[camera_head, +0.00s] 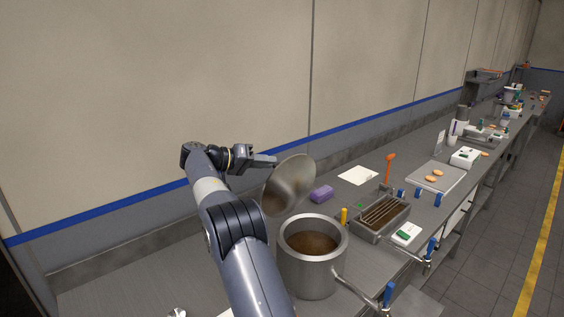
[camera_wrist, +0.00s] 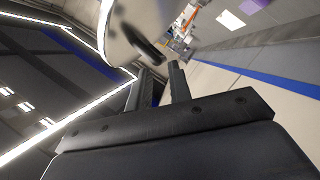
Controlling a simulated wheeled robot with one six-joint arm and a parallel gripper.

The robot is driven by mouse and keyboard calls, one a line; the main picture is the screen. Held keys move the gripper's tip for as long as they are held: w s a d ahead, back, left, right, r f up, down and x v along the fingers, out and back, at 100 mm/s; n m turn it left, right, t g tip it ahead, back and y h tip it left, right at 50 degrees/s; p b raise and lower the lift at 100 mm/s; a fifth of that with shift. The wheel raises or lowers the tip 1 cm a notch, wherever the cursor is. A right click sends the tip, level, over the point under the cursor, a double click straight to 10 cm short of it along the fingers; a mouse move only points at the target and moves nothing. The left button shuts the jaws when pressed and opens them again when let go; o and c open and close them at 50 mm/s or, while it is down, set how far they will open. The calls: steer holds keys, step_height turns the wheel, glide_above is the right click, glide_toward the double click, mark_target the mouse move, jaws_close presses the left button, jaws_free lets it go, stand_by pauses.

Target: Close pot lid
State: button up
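A steel pot (camera_head: 299,274) with brown contents stands open on the counter in the head view. My gripper (camera_head: 274,161) is beside the lid's upper left edge. In the wrist view my gripper (camera_wrist: 161,72) has its two fingers apart with nothing between them, just short of the handle. Contact cannot be told.
Right of the pot are a purple block (camera_head: 321,193), a yellow cylinder (camera_head: 344,215), a slotted metal tray (camera_head: 402,212) and blue-handled taps (camera_head: 389,294). A wall (camera_head: 180,80) rises behind the counter. The counter left of my arm (camera_head: 130,275) is mostly clear.

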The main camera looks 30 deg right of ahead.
mark_target(285, 183)
steer(key=p+x, duration=0.1)
steer(key=x, duration=0.4)
steer(key=shift+d, duration=0.35)
steer(key=shift+c, duration=0.4)
steer(key=shift+s, duration=0.1)
jaws_close()
